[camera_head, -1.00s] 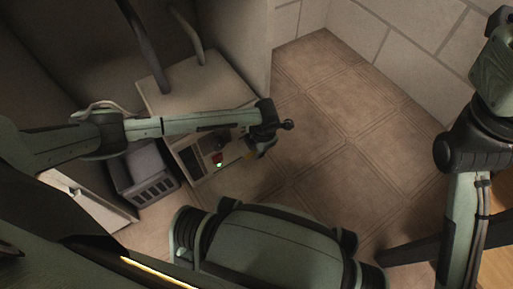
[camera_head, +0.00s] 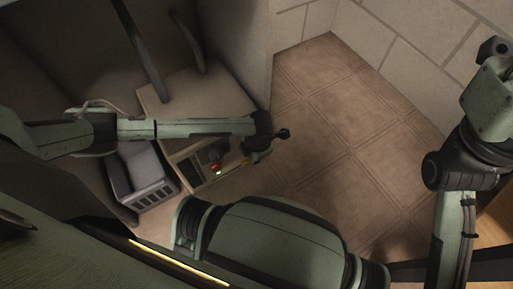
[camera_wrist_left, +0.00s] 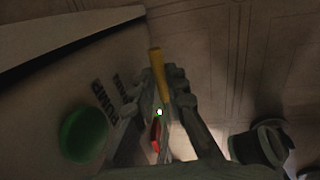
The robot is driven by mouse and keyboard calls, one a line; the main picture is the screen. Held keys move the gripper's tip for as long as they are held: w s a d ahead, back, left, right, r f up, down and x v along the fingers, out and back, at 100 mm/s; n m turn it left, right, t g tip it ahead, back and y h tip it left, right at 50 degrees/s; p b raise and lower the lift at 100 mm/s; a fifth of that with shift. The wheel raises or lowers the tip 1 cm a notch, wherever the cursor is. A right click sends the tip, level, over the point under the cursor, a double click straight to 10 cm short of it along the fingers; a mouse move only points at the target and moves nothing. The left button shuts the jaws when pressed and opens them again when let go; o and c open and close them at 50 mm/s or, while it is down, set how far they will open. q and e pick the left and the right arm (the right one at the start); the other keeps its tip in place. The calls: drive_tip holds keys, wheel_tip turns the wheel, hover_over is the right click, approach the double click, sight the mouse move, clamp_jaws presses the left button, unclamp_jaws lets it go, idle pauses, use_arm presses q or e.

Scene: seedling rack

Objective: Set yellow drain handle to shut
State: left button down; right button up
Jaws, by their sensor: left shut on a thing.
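The yellow drain handle (camera_wrist_left: 158,66) shows in the left wrist view as a short bar standing up from between my left gripper's fingers (camera_wrist_left: 160,88). The fingers are shut on it and hide its lower end. In the head view my left gripper (camera_head: 258,152) is at the right front edge of a pale cabinet unit (camera_head: 195,98), and the arm hides part of the unit. The handle is too small and dark to make out there. My right arm shows at the right, but its gripper is out of view.
A round green knob (camera_wrist_left: 82,135) beside "PUMP" lettering is left of the fingers in the wrist view. A red part (camera_wrist_left: 155,136) and a lit green lamp (camera_wrist_left: 159,112) show near the fingers. A grey slotted box (camera_head: 146,178) stands left of the unit. Tiled floor (camera_head: 340,120) is open at right.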

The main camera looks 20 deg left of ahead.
use_arm(q)
drive_tip(key=shift+w+a, duration=0.2)
drive_tip(key=shift+w, duration=0.1)
drive_tip(key=c, duration=1.6)
unclamp_jaws()
drive_tip(key=shift+c, duration=0.2)
drive_tip(key=shift+o, duration=0.5)
drive_tip(key=shift+s, duration=0.1)
wheel_tip(320, 180, up, 12)
drive_tip(key=s+d, duration=0.1)
drive_tip(key=d, duration=0.1)
drive_tip(key=shift+s, duration=0.25)
drive_tip(key=shift+f, duration=0.1)
